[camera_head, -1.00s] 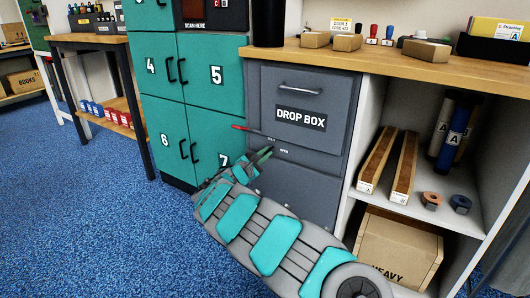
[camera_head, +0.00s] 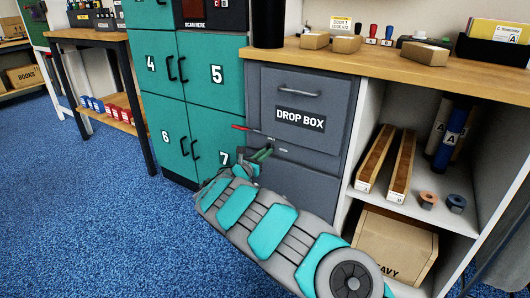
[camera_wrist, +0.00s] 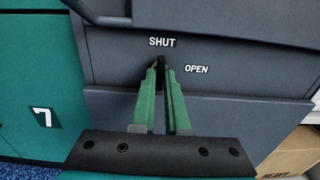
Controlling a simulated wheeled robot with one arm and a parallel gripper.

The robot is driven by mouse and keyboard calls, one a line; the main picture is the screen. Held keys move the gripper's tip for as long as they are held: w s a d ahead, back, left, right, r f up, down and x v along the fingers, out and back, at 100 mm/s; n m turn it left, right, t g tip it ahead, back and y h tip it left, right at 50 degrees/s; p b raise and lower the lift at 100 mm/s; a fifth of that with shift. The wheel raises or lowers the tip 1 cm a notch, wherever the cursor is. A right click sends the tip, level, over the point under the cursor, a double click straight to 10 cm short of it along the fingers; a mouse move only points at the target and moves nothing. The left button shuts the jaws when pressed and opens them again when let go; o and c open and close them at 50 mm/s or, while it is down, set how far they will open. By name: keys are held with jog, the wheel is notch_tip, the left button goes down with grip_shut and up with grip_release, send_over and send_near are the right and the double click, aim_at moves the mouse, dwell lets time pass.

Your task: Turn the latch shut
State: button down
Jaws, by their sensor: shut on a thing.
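The grey drop box (camera_head: 300,88) stands between the teal lockers and an open shelf. Its small dark latch (camera_wrist: 161,67) shows in the wrist view between my fingertips, just below the word SHUT and left of the word OPEN. My gripper (camera_wrist: 163,74) has its green fingers closed on the latch from both sides. The latch appears to point up toward SHUT, but the fingers hide most of it. In the head view my gripper (camera_head: 262,154) is at the box front below the DROP BOX label, and the latch itself is too small to make out.
A red-tipped rod (camera_head: 241,128) sticks out left above the latch. Teal lockers (camera_head: 212,75) stand close on the left. The shelf (camera_head: 405,209) at right holds long cartons, tubes and rolls, with a HEAVY carton (camera_head: 395,243) below. The blue floor (camera_head: 90,220) at left is clear.

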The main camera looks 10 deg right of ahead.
dwell(0.3)
jog(key=c, duration=0.9)
grip_release()
jog(key=v, duration=0.7)
jog(key=shift+s+a, duration=0.3)
jog(key=shift+d, duration=0.1)
